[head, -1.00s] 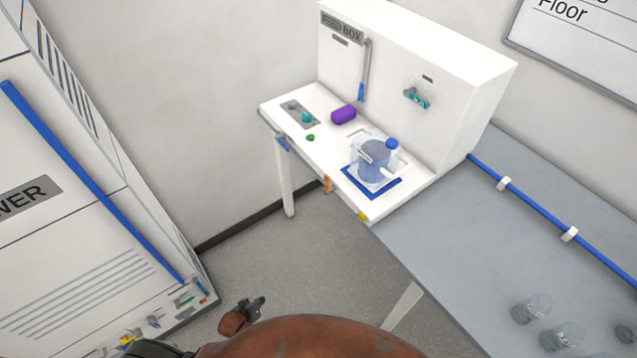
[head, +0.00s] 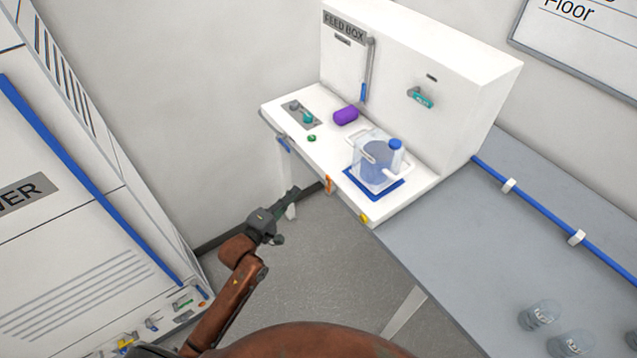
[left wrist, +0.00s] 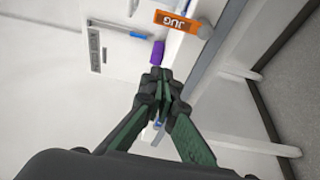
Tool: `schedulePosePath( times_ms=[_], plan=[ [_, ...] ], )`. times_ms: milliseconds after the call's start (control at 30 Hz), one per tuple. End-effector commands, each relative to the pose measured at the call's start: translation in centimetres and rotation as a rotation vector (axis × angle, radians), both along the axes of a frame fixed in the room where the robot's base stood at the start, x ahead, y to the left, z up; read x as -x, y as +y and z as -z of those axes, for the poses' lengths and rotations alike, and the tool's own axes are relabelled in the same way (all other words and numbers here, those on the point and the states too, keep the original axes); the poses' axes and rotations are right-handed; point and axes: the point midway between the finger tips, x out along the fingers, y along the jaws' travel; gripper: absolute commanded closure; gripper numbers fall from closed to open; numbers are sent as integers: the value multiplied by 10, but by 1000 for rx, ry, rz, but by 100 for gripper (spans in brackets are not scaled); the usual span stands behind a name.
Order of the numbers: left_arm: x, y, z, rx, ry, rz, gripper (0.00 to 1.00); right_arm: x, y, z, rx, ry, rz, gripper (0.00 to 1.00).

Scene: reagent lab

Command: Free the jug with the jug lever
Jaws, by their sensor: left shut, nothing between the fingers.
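The jug (head: 376,163) is clear with a blue cap and stands upright on a blue-edged pad on the white feed box bench. The jug lever (head: 328,185) is orange and sits on the bench's front edge; in the left wrist view its orange plate (left wrist: 178,22) reads JUG, beside a grey knob. My left gripper (head: 291,192) is shut and empty, in front of the bench and left of the jug lever, apart from it. In the left wrist view its fingers (left wrist: 160,78) meet below the orange plate. My right gripper is not in view.
Blue (head: 283,145) and yellow (head: 363,218) fittings sit on the same front edge. A purple block (head: 346,116) lies on the bench top. A grey table (head: 470,250) with clear bottles adjoins on the right. The floor (head: 320,265) in front is open.

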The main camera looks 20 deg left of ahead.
Motion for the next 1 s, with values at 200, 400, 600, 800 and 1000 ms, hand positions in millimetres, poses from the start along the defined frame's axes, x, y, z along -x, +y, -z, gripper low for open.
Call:
schedulePosePath(
  times_ms=[200,400,600,800,1000],
  plan=[
    [-14,-4,0,0,-2,0,100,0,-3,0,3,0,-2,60],
    [-49,-16,0,-1,-3,0,100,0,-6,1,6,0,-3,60],
    [-88,-30,0,-2,-2,0,100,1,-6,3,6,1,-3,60],
    [-80,-50,0,2,2,-2,100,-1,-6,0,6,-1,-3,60],
    [-71,-62,1,-2,0,-2,100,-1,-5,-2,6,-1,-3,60]
  ],
)
